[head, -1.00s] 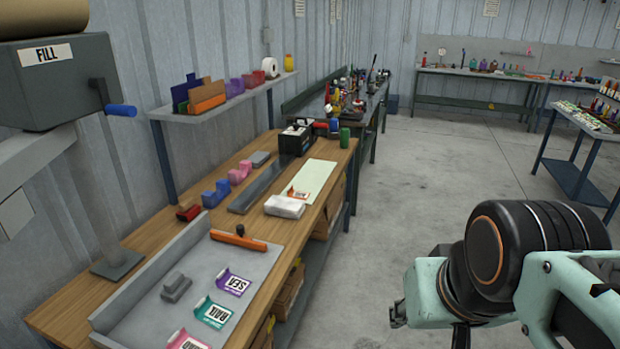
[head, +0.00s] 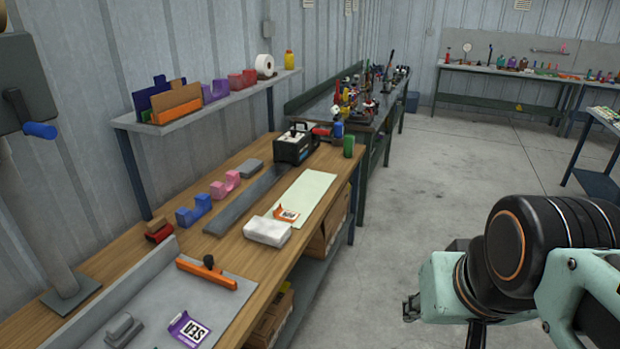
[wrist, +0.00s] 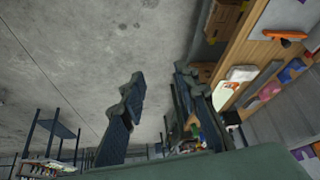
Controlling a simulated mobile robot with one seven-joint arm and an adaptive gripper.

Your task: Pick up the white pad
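The white pad (head: 267,231) is a small, thick, soft-looking block lying flat on the wooden bench, near its front edge. It touches or lies very close to the pale green sheet with an orange label (head: 286,213). The pad also shows in the wrist view (wrist: 242,73), right of my fingers. My gripper (wrist: 160,95) has its two dark fingers spread apart with only floor seen between them. In the head view my arm is at lower right, over the aisle and clear of the bench; the gripper is mostly hidden there.
The wooden bench (head: 112,262) carries a grey bar (head: 245,200), blue and pink blocks, a black box (head: 293,146) and a grey tray with an orange-handled tool (head: 207,273). A shelf (head: 205,104) hangs above the bench's back. The floor aisle (head: 440,190) is clear.

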